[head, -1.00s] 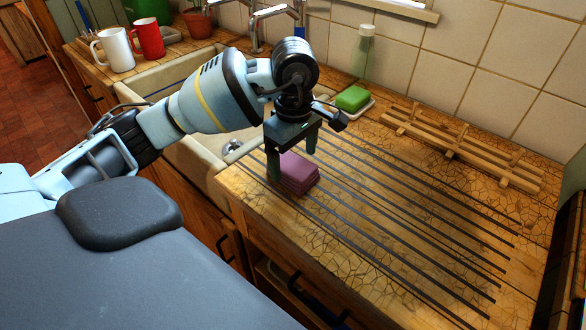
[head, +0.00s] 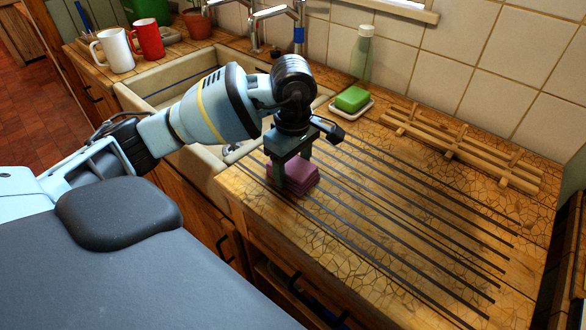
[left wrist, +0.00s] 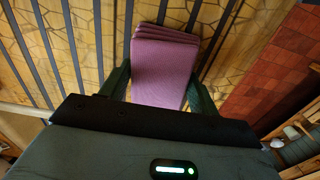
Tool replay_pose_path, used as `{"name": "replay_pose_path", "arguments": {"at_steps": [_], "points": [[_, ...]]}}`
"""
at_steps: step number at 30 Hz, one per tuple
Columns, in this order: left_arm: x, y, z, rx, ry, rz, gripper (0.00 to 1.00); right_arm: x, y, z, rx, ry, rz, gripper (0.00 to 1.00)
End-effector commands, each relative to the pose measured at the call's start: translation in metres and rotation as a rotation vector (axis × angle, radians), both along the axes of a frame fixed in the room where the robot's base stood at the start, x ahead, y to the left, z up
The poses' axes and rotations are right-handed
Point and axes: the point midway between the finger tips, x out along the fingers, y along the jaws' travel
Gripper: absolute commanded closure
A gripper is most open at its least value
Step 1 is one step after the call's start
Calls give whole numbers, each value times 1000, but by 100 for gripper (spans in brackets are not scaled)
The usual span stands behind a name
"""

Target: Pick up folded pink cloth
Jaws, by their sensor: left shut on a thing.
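The folded pink cloth (head: 301,178) lies in a small stack on the grooved wooden draining board (head: 400,240), near the sink. My left gripper (head: 291,170) points down over it, with its fingers at the sides of the cloth. In the left wrist view the cloth (left wrist: 163,65) fills the space between the two fingers (left wrist: 158,90), one on each side. The gripper is shut on the cloth. The palm hides the near part of the cloth there. My right gripper is not in view.
A green soap on a white dish (head: 351,100), a clear bottle (head: 362,55) and a wooden rack (head: 460,145) stand at the back by the tiles. The sink (head: 185,85) with its tap is to the left. A white mug (head: 116,50) and a red mug (head: 149,39) stand beyond it.

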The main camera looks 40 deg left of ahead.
Motion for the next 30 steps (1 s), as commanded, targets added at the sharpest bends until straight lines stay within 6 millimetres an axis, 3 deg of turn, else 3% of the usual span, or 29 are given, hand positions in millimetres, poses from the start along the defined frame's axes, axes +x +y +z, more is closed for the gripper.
{"name": "replay_pose_path", "arguments": {"at_steps": [8,15,30], "points": [[0,0,7,0,-1,0,65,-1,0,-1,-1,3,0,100],[1,0,38,0,-4,0,65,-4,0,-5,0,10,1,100],[-108,6,43,3,2,-2,65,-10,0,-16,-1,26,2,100]]}}
